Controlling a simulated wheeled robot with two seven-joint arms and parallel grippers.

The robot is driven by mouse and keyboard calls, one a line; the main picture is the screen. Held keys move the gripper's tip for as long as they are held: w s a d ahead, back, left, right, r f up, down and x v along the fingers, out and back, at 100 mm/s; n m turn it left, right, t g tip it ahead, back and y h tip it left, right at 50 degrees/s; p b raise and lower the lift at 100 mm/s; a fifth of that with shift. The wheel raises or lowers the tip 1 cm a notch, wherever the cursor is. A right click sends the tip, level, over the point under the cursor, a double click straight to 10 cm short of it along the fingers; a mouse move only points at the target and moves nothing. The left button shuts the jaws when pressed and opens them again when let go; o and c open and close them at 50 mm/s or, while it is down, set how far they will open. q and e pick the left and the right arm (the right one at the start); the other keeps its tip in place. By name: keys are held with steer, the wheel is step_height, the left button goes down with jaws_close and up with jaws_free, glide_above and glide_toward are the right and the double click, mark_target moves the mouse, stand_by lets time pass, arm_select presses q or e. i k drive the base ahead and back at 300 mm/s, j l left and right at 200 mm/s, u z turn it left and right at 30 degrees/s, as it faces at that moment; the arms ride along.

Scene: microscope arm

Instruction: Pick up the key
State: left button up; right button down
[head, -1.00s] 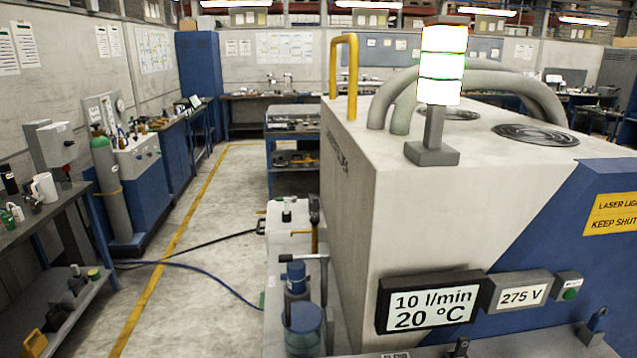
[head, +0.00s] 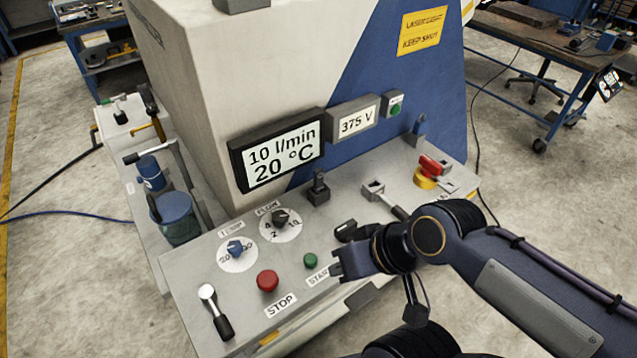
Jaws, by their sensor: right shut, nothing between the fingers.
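I cannot clearly make out a key. A red handle-like piece (head: 431,165) sits on a yellow round base (head: 425,181) at the right end of the grey control panel (head: 215,281); I cannot tell if it is the key. My right gripper (head: 338,266) is over the panel's front, close to the green start button (head: 310,260), left of and nearer than the red piece. It is shut and empty. My right arm hides part of the panel's front right. My left gripper is not in view.
The panel carries a red stop button (head: 267,280), a blue knob (head: 234,249), a black knob (head: 280,217) and several levers, including a black-handled one (head: 217,311). The displays (head: 277,151) stand behind. A blue container (head: 176,218) stands left. Floor right is mostly clear.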

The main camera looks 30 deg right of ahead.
mark_target(318, 174)
steer(key=l+z, duration=0.1)
steer(key=z, duration=0.35)
steer(key=k+l+z, duration=0.1)
steer(key=z, duration=0.35)
steer(key=l+z, duration=0.2)
steer(key=z, duration=0.25)
